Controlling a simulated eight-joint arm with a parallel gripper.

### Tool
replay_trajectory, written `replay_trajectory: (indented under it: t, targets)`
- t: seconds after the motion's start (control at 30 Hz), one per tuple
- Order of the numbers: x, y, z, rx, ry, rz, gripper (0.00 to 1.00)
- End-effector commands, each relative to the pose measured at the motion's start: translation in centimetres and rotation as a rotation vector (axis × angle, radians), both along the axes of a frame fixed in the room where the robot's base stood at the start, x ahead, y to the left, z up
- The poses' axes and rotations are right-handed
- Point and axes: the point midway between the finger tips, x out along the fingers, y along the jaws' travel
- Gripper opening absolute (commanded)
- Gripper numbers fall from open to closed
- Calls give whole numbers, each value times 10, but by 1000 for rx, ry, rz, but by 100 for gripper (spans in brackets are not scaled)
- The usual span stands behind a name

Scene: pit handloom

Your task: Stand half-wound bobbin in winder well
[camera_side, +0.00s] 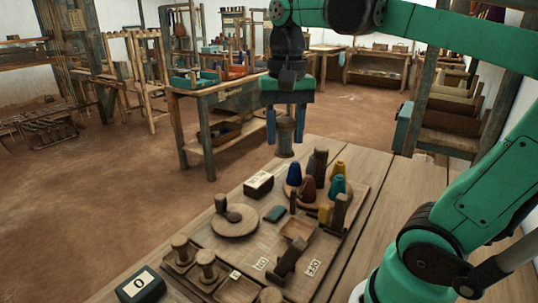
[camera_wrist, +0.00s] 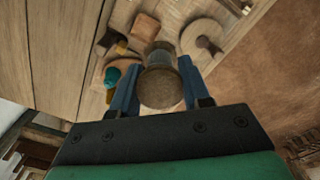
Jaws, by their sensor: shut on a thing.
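My gripper (camera_side: 285,135) hangs above the back of the wooden table, its two blue fingers shut on a bobbin. The bobbin (camera_side: 285,140) is brownish-grey and upright, with a wider round foot, well clear of the table. In the wrist view the same bobbin (camera_wrist: 160,90) shows its round end between the blue fingers. A wooden tray (camera_side: 222,292) at the front left has square compartments with several similar bobbins in or by them. A round wooden disc (camera_side: 235,226) with a dark post lies behind it. I cannot tell which part is the winder well.
Coloured cones, including a blue one (camera_side: 293,173), stand on a round board at the back of the table. Dark wooden blocks and a small open box (camera_side: 298,228) stand at the right. A black numbered block (camera_side: 140,286) is at the front left. The table's right side is bare.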

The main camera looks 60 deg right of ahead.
Motion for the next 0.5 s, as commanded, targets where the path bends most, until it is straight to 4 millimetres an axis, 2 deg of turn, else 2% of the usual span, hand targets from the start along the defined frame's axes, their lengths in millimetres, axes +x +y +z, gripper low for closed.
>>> replay_trajectory:
  t: [0.03, 0.1, 0.27, 0.37, 0.5]
  targets:
    - [-4, -12, 1, 0, 0, -58, 0]
    - [-9, -24, 2, -1, -1, -115, 0]
    - [-15, -37, -1, 0, -1, -179, 0]
    - [-16, -39, -16, 0, -1, -186, 0]
    - [-16, -38, -48, 0, -1, -184, 0]
